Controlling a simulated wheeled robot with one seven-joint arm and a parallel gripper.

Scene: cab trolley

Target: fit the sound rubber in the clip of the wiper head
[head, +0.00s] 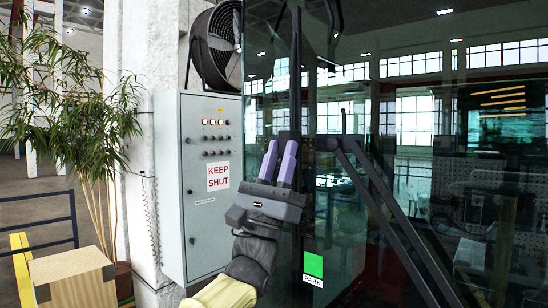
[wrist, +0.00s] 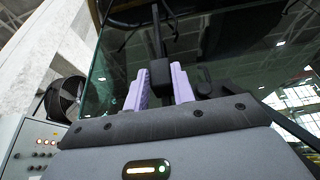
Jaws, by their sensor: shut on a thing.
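The wiper head (head: 325,144) is a dark block at the top of the slanting black wiper arms (head: 385,205), in front of the cab glass. A long dark upright strip (head: 296,75), which looks like the rubber, runs beside it. The strip also shows in the wrist view (wrist: 157,35), with a dark block at its lower end between my fingers. My gripper (head: 282,146) has lilac fingers pointing up, shut on the rubber; it also shows in the wrist view (wrist: 159,72). The clip cannot be made out, and I cannot tell whether rubber and head touch.
The cab windscreen (head: 420,130) fills the right side. A green PARK marker (head: 313,264) is low on the glass. A grey control cabinet (head: 205,235) marked KEEP SHUT and a fan (head: 215,50) stand to the left. A wooden box (head: 72,280) and potted plant (head: 85,130) are farther left.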

